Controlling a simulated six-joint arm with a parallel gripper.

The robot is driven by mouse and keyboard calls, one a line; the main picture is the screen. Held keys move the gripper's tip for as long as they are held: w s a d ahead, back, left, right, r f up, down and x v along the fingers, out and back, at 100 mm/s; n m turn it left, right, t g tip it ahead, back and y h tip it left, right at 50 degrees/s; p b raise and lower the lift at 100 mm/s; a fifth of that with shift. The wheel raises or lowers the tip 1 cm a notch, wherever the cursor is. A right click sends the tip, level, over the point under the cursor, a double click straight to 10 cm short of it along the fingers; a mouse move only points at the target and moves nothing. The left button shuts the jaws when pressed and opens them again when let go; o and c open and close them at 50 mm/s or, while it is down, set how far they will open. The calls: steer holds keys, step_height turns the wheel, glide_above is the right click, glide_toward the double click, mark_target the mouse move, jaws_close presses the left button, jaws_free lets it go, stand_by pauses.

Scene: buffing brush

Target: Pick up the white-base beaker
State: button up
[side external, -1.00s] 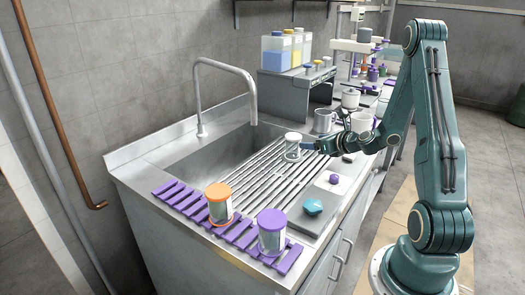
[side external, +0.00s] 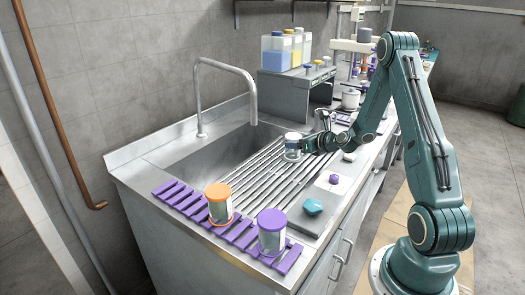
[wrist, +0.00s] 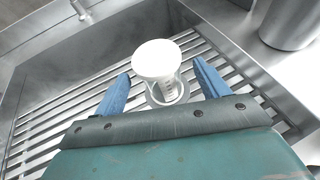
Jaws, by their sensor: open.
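The white-base beaker (side external: 292,151) stands on the ribbed drainboard beside the sink. In the wrist view the beaker (wrist: 158,58) shows a round white disc on top and a clear body with markings below. My gripper (side external: 303,145) is level with it, coming in from the right. In the wrist view my gripper (wrist: 160,72) is open, with one blue finger on each side of the beaker. Gaps show between the fingers and the beaker, so it is not clamped. The beaker's lower far side is hidden.
An orange-lidded beaker (side external: 219,208) and a purple-lidded beaker (side external: 271,237) stand on a purple slatted rack (side external: 180,198) at the front. A teal object (side external: 313,207) and a small purple object (side external: 334,180) lie to the right. A tall faucet (side external: 252,92) rises behind the sink.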

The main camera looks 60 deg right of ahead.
steer(key=shift+x, duration=1.95)
steer(key=c, duration=1.1)
steer(key=shift+r, duration=0.2)
step_height(320, 180, up, 20)
steer(key=shift+f, duration=0.1)
